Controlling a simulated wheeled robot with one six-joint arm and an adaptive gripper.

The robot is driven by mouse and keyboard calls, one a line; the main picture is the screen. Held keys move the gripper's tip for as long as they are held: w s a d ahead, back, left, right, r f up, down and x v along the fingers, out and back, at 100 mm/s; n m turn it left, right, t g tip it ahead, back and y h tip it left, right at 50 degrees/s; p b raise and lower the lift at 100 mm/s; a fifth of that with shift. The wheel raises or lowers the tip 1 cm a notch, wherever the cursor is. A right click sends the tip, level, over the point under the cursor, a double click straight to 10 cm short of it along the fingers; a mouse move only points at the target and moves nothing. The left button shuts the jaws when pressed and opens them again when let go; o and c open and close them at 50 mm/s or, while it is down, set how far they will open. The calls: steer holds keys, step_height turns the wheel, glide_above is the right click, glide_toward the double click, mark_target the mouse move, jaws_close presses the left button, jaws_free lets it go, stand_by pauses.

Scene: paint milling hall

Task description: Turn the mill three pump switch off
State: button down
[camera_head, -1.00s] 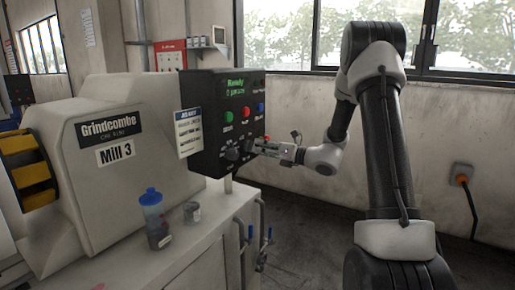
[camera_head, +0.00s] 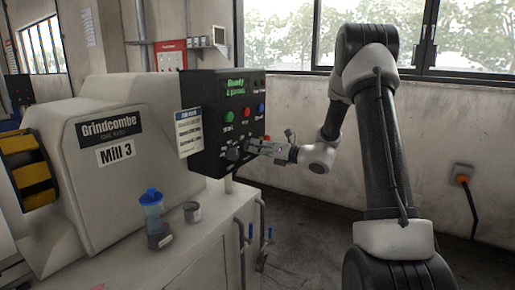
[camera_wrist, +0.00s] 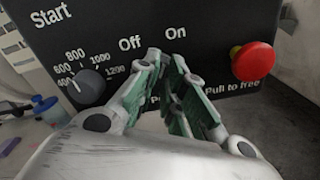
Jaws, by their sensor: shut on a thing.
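The black control panel (camera_head: 210,105) of Mill 3 has a green lit display. My gripper (camera_head: 252,147) is at its lower right part, fingers pointing at the panel face. In the wrist view my gripper (camera_wrist: 168,75) has its green-padded fingers closed in just below the "Off" and "On" labels, between them, gripping the pump switch. The switch itself is hidden by the fingers, so its handle position cannot be told. A label starting with "P" below is mostly covered.
A grey speed knob (camera_wrist: 88,84) is left of my fingers and a red pull-to-free button (camera_wrist: 253,61) is close on the right.

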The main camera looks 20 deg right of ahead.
steer(key=shift+n, duration=0.3)
steer(key=n, duration=1)
steer(key=shift+s+a+n, duration=0.15)
steer(key=shift+n, duration=0.55)
steer(key=c, duration=1.5)
jaws_free()
steer(key=shift+s, duration=0.1)
